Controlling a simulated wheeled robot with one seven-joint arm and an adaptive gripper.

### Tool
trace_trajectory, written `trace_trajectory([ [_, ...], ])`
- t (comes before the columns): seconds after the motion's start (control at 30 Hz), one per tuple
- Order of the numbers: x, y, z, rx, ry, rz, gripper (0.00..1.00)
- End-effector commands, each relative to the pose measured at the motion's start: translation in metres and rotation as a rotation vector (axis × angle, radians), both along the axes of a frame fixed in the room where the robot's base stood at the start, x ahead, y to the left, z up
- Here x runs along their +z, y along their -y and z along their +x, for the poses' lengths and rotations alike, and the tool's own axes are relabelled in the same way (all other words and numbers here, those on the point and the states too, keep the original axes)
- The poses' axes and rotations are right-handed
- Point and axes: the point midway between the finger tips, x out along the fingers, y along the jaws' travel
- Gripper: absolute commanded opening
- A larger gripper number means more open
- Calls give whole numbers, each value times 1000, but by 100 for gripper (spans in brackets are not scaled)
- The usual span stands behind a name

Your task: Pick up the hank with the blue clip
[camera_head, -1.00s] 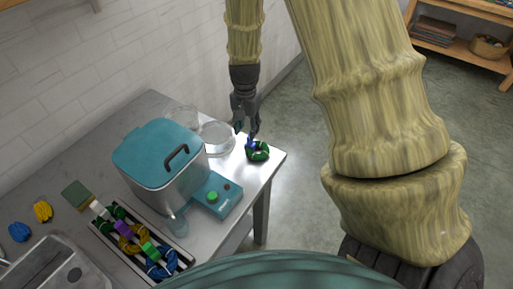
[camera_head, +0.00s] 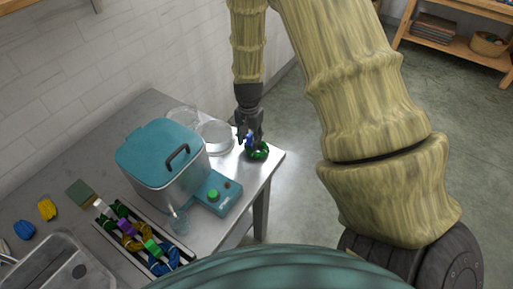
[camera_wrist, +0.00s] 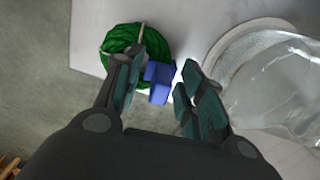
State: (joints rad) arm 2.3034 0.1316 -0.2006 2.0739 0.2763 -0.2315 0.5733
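The green hank (camera_head: 258,152) with the blue clip (camera_head: 249,141) lies near the far right corner of the metal table. In the wrist view the green hank (camera_wrist: 135,45) is a round bundle, and the blue clip (camera_wrist: 159,82) stands at its side. My gripper (camera_head: 249,132) is directly over the hank, pointing down. In the wrist view my gripper (camera_wrist: 165,78) is open, with the blue clip between its fingers, nearer the left finger. The left finger covers part of the hank. I cannot tell whether that finger touches the clip.
Clear glass vessels (camera_head: 215,137) stand just left of the hank; one glass bowl (camera_wrist: 270,80) is close to the right finger. A teal-lidded pot (camera_head: 160,160) stands further left. A rack (camera_head: 135,245) holds several clipped hanks. The table edge is close by.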

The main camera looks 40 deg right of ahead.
Motion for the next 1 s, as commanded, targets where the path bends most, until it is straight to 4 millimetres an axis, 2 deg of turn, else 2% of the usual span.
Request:
trace_trajectory([
  [0.07,0,0,0,0,0,0,39],
  [0.2,0,0,0,0,0,0,14],
  [0.3,0,0,0,0,0,0,0],
  [0.73,5,0,0,0,0,-1,0],
  [1.0,36,0,1,1,2,-1,0],
])
